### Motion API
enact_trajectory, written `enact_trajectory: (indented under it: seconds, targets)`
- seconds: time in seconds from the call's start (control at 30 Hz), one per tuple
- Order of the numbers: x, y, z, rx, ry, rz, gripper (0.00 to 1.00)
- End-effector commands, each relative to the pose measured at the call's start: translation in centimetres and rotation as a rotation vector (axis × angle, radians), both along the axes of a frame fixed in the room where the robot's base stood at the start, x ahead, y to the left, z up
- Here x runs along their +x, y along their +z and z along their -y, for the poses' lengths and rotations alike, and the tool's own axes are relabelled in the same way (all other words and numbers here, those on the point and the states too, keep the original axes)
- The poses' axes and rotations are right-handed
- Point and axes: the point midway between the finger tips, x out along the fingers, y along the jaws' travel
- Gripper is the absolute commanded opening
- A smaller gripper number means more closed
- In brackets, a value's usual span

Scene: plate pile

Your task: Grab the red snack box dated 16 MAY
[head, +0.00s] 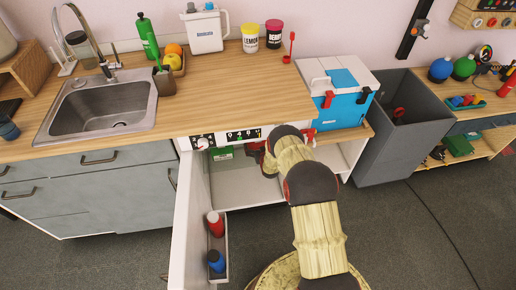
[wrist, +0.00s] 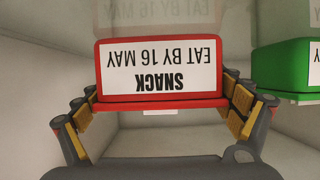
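The red snack box (wrist: 160,101) shows in the wrist view with its white label upside down, reading SNACK, EAT BY 16 MAY. My gripper (wrist: 160,92) has one finger along each side of it. The fingertips are right at the box's side edges. I cannot tell whether they press on it or a thin gap is left. The box seems to rest on the shiny cabinet floor, which mirrors its label.
A green box (wrist: 285,70) stands just right of the red one in the wrist view; it shows in the cabinet in the head view (head: 222,154). The open door (head: 192,225) holds a red and a blue bottle. The wooden counter (head: 240,95) is above, and a grey bin (head: 375,160) stands right.

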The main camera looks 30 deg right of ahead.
Motion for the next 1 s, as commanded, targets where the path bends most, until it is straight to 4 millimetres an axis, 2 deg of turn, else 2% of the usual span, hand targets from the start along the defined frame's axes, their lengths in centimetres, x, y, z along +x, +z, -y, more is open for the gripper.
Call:
enact_trajectory:
  seconds: [0.4,0.77,1.0]
  targets:
    - [0.0,0.0,0.0,0.000,0.000,-0.001,0.63]
    - [0.1,0.2,0.0,0.000,0.000,0.001,0.63]
    - [1.1,1.4,0.0,-0.001,0.001,0.002,0.63]
